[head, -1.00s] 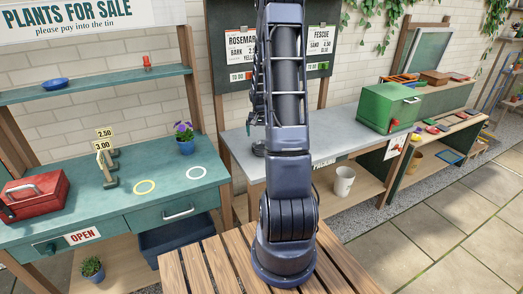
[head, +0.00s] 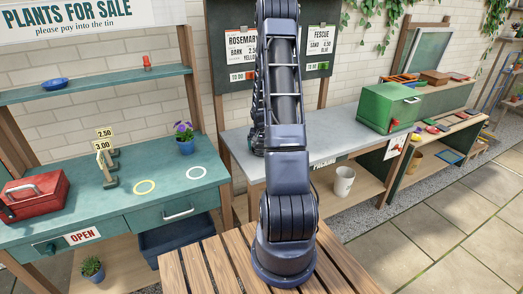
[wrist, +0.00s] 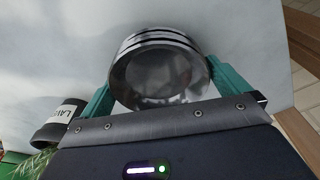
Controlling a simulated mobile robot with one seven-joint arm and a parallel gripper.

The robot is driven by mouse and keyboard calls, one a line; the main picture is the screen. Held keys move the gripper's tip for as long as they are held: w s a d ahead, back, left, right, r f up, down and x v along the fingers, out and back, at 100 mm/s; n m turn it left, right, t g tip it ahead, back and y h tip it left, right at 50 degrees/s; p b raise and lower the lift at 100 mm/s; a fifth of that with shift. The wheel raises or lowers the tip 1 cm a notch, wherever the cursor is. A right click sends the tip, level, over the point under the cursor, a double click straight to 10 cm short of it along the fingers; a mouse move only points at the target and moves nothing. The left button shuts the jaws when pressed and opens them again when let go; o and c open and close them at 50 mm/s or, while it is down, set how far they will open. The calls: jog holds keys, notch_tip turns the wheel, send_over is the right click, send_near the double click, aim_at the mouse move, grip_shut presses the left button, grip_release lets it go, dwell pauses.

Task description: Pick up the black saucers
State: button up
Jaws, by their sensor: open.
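A round, dark, glossy stack with several shiny rims (wrist: 160,75), which looks like the black saucers, stands on the grey bench top in the wrist view. My gripper (wrist: 162,64) is open, with one teal finger on the left and one on the right of the stack. The fingers are close to its sides; I cannot tell whether they touch it. In the head view my own arm covers most of the gripper and the saucers, over the left part of the grey bench (head: 330,128).
A dark pot with a white label (wrist: 68,112) and a green plant lies left of the gripper in the wrist view. In the head view a green box (head: 388,108) stands on the bench's right. The teal counter (head: 120,205) is at left. Bare bench lies between arm and box.

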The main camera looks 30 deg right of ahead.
jog(key=shift+r, duration=0.1)
jog(key=c, duration=1.1)
jog(key=shift+o, duration=0.2)
